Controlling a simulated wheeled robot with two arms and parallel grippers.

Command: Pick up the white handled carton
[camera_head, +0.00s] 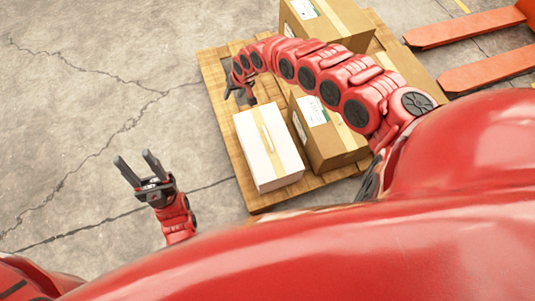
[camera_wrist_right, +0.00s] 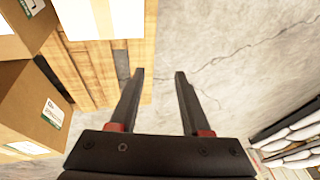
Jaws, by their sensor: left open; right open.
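The white carton (camera_head: 269,147) stands upright on the wooden pallet (camera_head: 217,92), with a tan handle strip along its top. It also shows at the top of the right wrist view (camera_wrist_right: 100,18), cut off by the frame edge. My right gripper (camera_head: 240,97) is beyond the carton's far end, apart from it, over the pallet's left part. In the wrist view its two fingers (camera_wrist_right: 160,75) are open with nothing between them. My left gripper (camera_head: 139,168) is open and empty over bare floor, left of the pallet and apart from the carton.
A brown box (camera_head: 336,143) stands close to the right of the white carton. Another brown box (camera_head: 328,22) is at the pallet's back. Orange forks (camera_head: 465,27) lie at the upper right. Stacked white bags (camera_wrist_right: 290,135) show in the wrist view. The floor at left is clear.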

